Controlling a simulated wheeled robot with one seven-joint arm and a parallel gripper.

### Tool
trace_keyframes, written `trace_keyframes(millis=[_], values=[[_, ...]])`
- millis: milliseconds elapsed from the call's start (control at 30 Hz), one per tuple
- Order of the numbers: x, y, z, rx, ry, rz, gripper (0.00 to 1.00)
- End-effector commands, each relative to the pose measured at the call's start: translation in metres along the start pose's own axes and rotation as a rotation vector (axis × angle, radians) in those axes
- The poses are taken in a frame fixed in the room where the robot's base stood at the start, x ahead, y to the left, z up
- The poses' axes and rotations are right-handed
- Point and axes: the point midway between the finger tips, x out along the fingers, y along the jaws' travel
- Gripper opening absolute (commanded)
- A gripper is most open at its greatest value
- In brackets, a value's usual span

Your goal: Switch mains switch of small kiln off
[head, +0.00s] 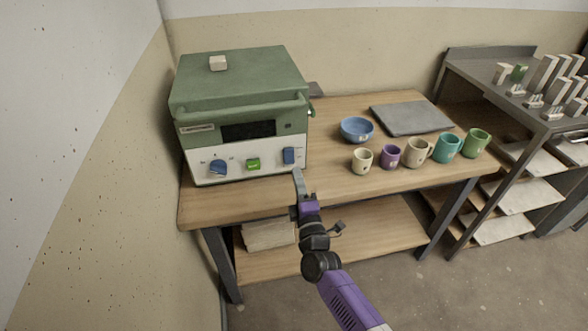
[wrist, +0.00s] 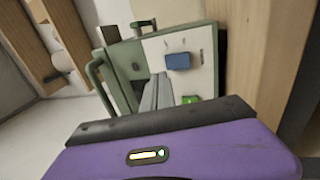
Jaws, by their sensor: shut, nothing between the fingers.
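The small kiln (head: 240,95) is a green box with a white front panel, standing at the left end of the wooden table. Its panel carries a blue knob (head: 217,166) at left, a green switch (head: 253,164) in the middle and a blue switch (head: 289,155) at right. I cannot read which is the mains switch. In the wrist view the blue switch (wrist: 178,61) and the green switch (wrist: 190,99) show on the panel, turned sideways. My gripper (head: 297,172) is shut and empty, just in front of the panel's lower right, below the blue switch. Its fingers (wrist: 156,92) point toward the panel.
On the table (head: 335,178) to the right are a blue bowl (head: 356,128), a grey slab (head: 411,118) and several mugs, the nearest a cream mug (head: 361,160). A small pale block (head: 218,63) lies on the kiln lid. A metal rack (head: 500,90) stands at right.

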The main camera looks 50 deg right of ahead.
Motion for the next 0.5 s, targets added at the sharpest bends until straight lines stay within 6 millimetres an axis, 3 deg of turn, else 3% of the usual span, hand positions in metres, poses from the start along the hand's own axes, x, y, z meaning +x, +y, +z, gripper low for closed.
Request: trace_keyframes(millis=[300,500], values=[[-0.048,0.017,0.000,0.000,0.001,-0.002,0.00],[-0.063,0.022,0.000,0.000,-0.001,-0.001,0.00]])
